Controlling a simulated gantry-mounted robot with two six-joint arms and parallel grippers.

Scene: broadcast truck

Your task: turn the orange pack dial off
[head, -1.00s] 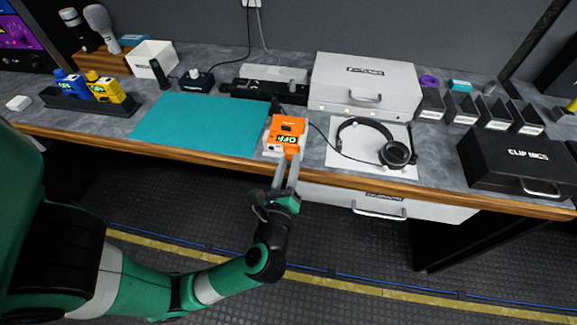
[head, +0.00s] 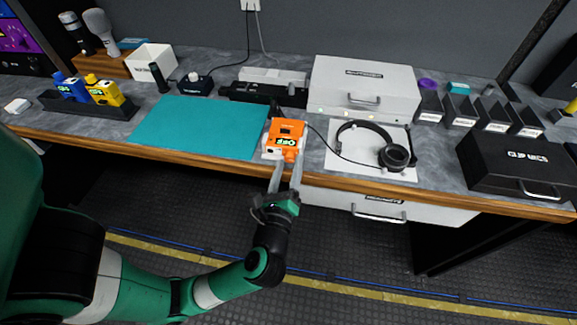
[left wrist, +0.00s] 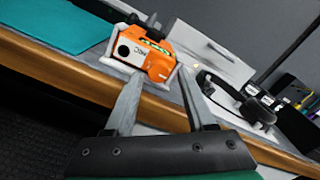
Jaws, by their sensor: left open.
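The orange pack (head: 286,136) sits upright in a white holder at the table's front edge. Its small green-lit display (head: 285,142) appears to read OFF. An orange knob-like dial (head: 290,155) sticks out of its front, and it also shows in the left wrist view (left wrist: 159,68). My left gripper (head: 286,168) is open in front of the pack, with its fingers spread to either side of the dial's line. In the left wrist view the open fingertips (left wrist: 158,88) are empty and short of the dial; exact clearance is hard to tell. My right gripper is out of view.
A teal mat (head: 201,126) lies left of the pack. Headphones (head: 375,146) lie on a white sheet to the right, their cable running near the pack. A white case (head: 365,86) stands behind, and a black case (head: 515,165) sits far right.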

